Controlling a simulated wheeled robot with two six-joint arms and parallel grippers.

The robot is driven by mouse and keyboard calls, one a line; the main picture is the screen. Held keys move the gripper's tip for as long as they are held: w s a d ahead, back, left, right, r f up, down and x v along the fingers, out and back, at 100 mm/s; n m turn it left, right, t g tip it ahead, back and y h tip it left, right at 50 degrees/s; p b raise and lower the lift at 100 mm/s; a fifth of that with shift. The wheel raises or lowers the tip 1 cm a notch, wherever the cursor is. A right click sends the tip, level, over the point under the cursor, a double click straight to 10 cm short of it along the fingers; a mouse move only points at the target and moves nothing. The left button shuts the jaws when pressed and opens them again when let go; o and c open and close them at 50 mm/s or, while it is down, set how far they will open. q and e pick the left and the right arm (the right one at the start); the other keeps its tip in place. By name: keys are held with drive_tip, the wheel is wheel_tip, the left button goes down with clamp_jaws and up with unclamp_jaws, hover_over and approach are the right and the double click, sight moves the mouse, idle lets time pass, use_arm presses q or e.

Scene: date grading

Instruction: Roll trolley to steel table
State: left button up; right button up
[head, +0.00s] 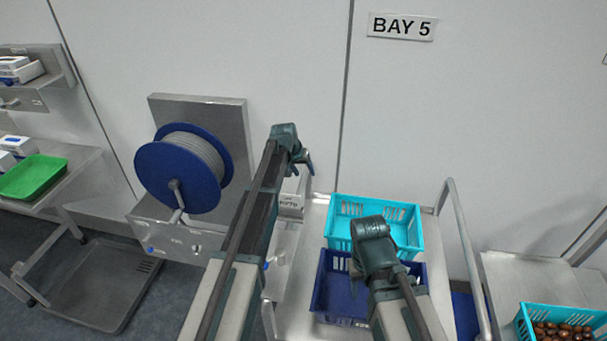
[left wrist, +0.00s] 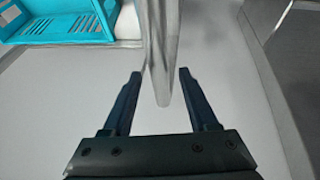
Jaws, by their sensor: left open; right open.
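The trolley (head: 315,215) stands ahead of me, with a turquoise crate (head: 415,212) and a dark blue crate (head: 330,290) on its top. A tubular metal rail (head: 462,235) rises at its right side. My left gripper (head: 303,165) is open at the trolley's far left. In the left wrist view, its open fingers (left wrist: 160,76) stand either side of a metal bar (left wrist: 160,45), not closed on it. My right gripper (head: 357,267) is open above the crates; its fingers are mostly hidden by its own wrist. A steel table (head: 510,275) stands at the right.
A turquoise crate of brown dates (head: 527,322) stands on the right-hand table. A blue cable reel (head: 165,170) sits on a steel stand at left. A green tray (head: 35,178) lies on another bench, with a low grey platform (head: 95,290) on the floor. A wall is close behind.

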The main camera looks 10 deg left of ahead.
use_arm(q)
clamp_jaws()
idle(1.3)
